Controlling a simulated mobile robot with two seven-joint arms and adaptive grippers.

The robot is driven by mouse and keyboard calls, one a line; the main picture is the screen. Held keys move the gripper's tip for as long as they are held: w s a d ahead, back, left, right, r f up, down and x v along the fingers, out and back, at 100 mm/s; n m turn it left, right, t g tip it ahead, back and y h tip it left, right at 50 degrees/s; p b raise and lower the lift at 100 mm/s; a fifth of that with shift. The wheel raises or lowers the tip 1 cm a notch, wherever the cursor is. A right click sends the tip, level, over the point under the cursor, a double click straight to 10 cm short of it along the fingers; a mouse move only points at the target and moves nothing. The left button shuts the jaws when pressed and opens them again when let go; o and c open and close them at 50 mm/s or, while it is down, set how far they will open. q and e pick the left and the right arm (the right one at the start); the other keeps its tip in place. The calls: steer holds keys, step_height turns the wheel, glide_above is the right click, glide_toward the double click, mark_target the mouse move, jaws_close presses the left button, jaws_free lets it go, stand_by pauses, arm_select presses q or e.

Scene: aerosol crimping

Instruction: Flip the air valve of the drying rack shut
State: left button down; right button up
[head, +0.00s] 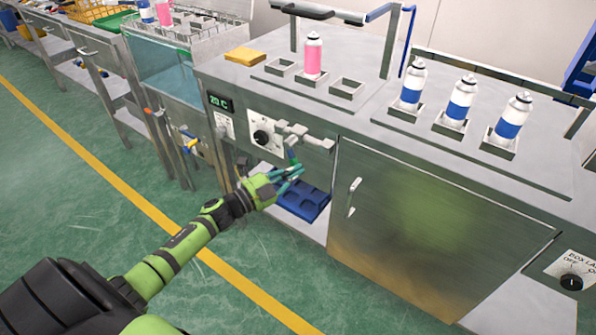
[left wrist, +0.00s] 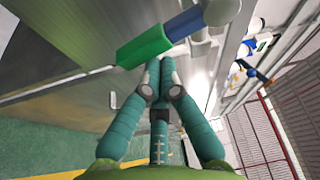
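A valve with a green and blue lever (head: 291,156) hangs below a grey pipe fitting (head: 297,133) on the steel cabinet front. In the left wrist view the lever (left wrist: 145,46) lies slanted across the top, green at one end and blue toward the fitting. My left gripper (head: 297,170) is just below the lever. Its teal fingers (left wrist: 159,62) come together at the tips with nothing visible between them. The tips are right at the lever; I cannot tell whether they touch it. My right gripper is in neither view.
A dial panel (head: 264,134) sits left of the fitting, and a cabinet door (head: 420,215) is to its right. A blue tray (head: 303,203) is in the open bay below. Cans (head: 410,85) stand on top. A water bath (head: 165,68) is farther left.

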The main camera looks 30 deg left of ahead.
arm_select(q)
steer(key=shift+w+a+f+m+g, duration=0.1)
steer(key=shift+a+f+m+g, duration=0.1)
steer(key=shift+a+m, duration=0.35)
steer(key=shift+a+f+m+g, duration=0.1)
steer(key=shift+a+m+g, duration=0.15)
steer(key=shift+m, duration=0.6)
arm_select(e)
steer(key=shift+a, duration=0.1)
arm_select(q)
steer(key=shift+a, duration=0.1)
